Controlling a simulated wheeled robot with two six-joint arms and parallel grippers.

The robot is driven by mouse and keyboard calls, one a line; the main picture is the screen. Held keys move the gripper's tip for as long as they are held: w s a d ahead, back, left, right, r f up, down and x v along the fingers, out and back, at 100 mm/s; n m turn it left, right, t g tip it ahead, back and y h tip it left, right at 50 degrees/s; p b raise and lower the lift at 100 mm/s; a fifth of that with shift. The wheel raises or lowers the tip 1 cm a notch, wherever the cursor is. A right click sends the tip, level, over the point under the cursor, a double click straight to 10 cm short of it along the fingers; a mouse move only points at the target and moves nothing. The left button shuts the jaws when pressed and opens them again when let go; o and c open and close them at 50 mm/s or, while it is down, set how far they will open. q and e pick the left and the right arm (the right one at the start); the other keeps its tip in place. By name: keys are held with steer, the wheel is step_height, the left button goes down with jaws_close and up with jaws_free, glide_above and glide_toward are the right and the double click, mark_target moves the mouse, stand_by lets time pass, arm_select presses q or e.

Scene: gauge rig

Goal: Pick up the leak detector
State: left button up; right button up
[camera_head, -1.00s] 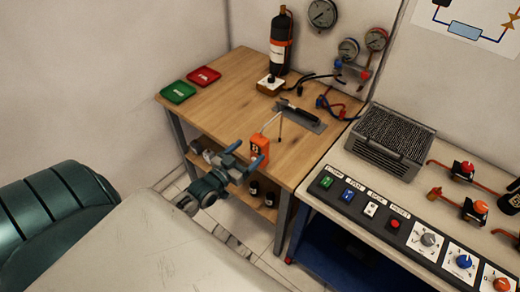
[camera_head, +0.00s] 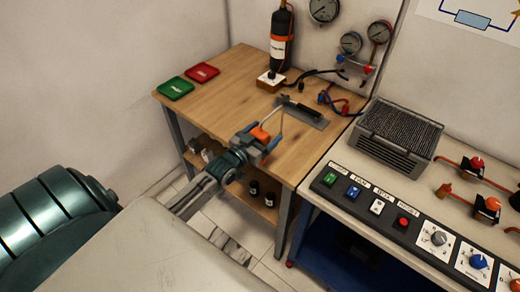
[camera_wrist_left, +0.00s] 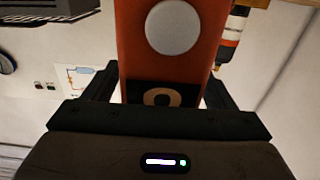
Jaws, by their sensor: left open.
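The leak detector (camera_head: 260,134) is a small orange device near the front edge of the wooden bench, with a thin probe rising from it. My left gripper (camera_head: 261,141) is open, its jaws on either side of the detector, hiding most of its lower body. In the left wrist view the detector's orange body (camera_wrist_left: 207,45), with a round pale disc and a dark display, stands between the two fingers (camera_wrist_left: 163,98). I cannot tell whether the fingers touch it. My right gripper is not in view.
The wooden bench (camera_head: 215,105) also holds a green tray (camera_head: 175,88), a red tray (camera_head: 202,73), a grey plate with a dark tool (camera_head: 303,111), and a black cylinder (camera_head: 281,40) at the back. A control panel (camera_head: 375,208) stands to the right.

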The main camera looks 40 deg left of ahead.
arm_select(q)
jaws_close()
